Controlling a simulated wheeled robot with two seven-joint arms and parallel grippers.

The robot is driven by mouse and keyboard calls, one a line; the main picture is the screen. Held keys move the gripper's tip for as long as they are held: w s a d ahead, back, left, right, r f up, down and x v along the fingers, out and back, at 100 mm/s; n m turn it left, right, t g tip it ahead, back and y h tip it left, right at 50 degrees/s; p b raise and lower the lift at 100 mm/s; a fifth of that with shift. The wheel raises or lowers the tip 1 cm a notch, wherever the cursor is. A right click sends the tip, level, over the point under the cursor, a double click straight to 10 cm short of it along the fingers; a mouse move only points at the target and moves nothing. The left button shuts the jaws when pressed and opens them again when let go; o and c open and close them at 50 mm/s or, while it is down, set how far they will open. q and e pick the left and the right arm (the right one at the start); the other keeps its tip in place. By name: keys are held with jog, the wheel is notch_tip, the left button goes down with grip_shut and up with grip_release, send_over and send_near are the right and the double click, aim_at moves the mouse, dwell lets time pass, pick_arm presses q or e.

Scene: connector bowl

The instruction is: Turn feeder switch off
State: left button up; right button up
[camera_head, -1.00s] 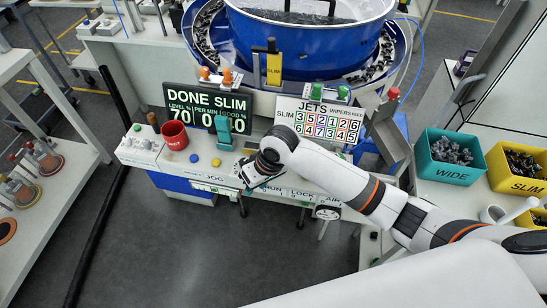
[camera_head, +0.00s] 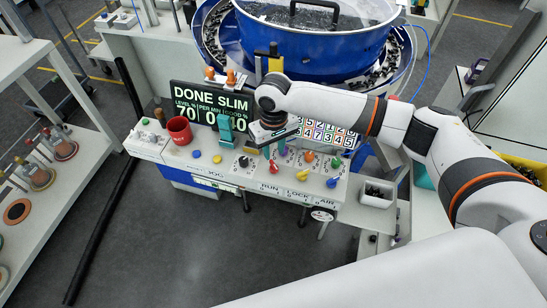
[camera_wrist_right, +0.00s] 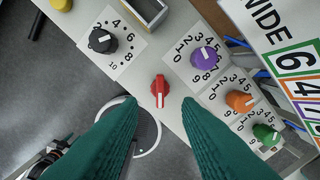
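The control panel (camera_head: 222,172) carries a red rotary switch (camera_head: 274,168) above the printed word RUN. I take it for the feeder switch, but no readable label says so. In the right wrist view the red switch (camera_wrist_right: 160,88) has a pale pointer mark and sits ahead of the fingertips, near the middle. My right gripper (camera_head: 275,150) hangs over the panel. Its two green fingers (camera_wrist_right: 158,112) are apart with nothing between them, and they do not appear to touch the switch. My left gripper is not in view.
A black knob (camera_wrist_right: 103,40) and purple (camera_wrist_right: 205,56), orange (camera_wrist_right: 240,101) and green (camera_wrist_right: 265,134) knobs flank the switch. Display boards (camera_head: 208,108) and the blue feeder bowl (camera_head: 300,45) stand behind. Floor in front is clear.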

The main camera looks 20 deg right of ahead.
aim_at(274, 164)
notch_tip(274, 164, down, 6)
jog(key=shift+r+p, duration=0.1)
jog(key=shift+p, duration=0.35)
jog(key=shift+c, duration=0.5)
grip_shut()
